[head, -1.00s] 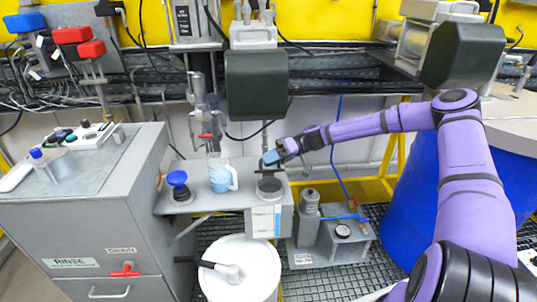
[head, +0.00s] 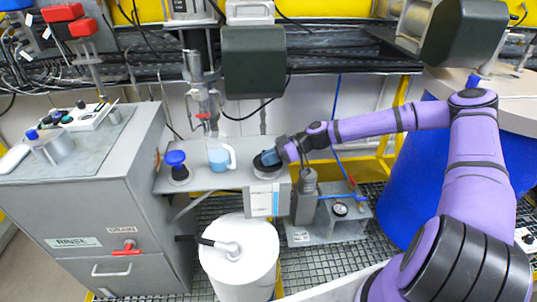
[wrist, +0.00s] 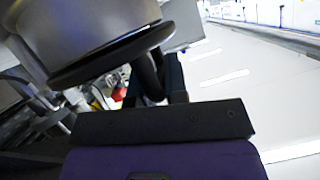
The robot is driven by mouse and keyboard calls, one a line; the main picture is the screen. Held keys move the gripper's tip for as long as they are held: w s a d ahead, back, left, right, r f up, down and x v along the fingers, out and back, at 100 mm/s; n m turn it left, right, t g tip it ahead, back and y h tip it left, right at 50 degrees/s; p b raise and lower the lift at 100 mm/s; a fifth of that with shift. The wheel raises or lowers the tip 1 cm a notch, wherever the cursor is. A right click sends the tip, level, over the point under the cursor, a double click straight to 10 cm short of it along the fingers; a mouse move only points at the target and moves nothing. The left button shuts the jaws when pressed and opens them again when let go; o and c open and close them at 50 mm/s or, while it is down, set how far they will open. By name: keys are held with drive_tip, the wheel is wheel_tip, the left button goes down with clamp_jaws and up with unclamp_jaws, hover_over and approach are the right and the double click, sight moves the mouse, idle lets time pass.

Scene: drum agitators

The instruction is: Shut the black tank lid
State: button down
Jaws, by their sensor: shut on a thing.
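My gripper (head: 269,157) reaches in from the right and is shut at the lid. In the wrist view a black disc edge (wrist: 115,55) lies against a grey round body, and a dark curved piece runs down to my gripper (wrist: 160,90). The exact grip point and whether the lid sits flat on the rim are hard to tell.
A blue-tinted jug (head: 218,157) and a blue knob (head: 176,160) stand left on the bench. A white drum (head: 240,265) is below. A dark green box (head: 253,75) hangs above. A gauge unit (head: 335,215) is right, before a large blue drum (head: 405,200).

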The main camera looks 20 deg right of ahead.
drive_tip(key=shift+s+f, duration=0.2)
drive_tip(key=shift+f, duration=0.05)
idle(0.3)
drive_tip(key=c, duration=1.2)
unclamp_jaws()
drive_tip(key=shift+o, duration=0.2)
drive_tip(key=shift+w+r, duration=0.1)
drive_tip(key=v, duration=1)
drive_tip(key=shift+d, duration=0.4)
drive_tip(key=shift+r, duration=0.1)
drive_tip(key=shift+s+a, duration=0.1)
drive_tip(key=shift+s, duration=0.1)
